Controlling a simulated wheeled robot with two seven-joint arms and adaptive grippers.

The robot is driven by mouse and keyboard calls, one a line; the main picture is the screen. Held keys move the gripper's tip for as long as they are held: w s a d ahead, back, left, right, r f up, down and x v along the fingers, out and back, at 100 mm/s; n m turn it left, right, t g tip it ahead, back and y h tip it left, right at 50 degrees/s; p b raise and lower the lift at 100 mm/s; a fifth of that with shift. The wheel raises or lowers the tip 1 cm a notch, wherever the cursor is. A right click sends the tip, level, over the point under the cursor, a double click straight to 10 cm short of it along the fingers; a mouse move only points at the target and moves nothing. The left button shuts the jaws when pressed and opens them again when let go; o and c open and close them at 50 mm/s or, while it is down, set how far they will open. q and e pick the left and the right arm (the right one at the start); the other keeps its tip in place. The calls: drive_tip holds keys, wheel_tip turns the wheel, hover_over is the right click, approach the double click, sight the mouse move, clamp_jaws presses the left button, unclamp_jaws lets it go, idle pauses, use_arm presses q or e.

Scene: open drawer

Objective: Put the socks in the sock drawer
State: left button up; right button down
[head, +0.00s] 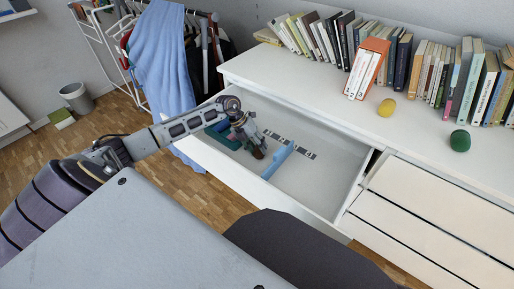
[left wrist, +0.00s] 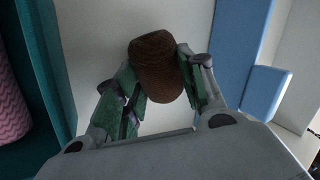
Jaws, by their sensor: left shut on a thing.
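My left gripper (head: 256,148) reaches down into the open white drawer (head: 325,180). In the left wrist view its green-padded fingers (left wrist: 158,88) are closed on a brown, ribbed, rolled bundle (left wrist: 155,50), which looks like a sock. The bundle is over the pale drawer floor, between a teal bin (left wrist: 42,70) and a blue divider (left wrist: 232,55); I cannot tell if it touches the floor. A pink zigzag-patterned roll (left wrist: 10,110) shows at the left edge, beside the teal wall. My right gripper is not in view.
A yellow rounded object (head: 387,107) and a dark green one (head: 460,140) lie on the white dresser top (head: 330,93). Books (head: 300,35) line its back. A blue cloth (head: 160,60) hangs on the rack at left. The drawer's right part is clear.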

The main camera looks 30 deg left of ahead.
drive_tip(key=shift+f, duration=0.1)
use_arm(q)
drive_tip(key=o, duration=1)
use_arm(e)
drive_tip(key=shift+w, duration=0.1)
use_arm(q)
drive_tip(key=shift+r, duration=0.1)
drive_tip(key=shift+a+r, duration=0.3)
drive_tip(key=shift+r, duration=0.15)
drive_tip(key=p+v, duration=0.3)
drive_tip(key=v, duration=0.7)
drive_tip(key=shift+s+a+r, duration=0.1)
drive_tip(key=shift+s+r, duration=0.05)
drive_tip(key=shift+r, duration=0.25)
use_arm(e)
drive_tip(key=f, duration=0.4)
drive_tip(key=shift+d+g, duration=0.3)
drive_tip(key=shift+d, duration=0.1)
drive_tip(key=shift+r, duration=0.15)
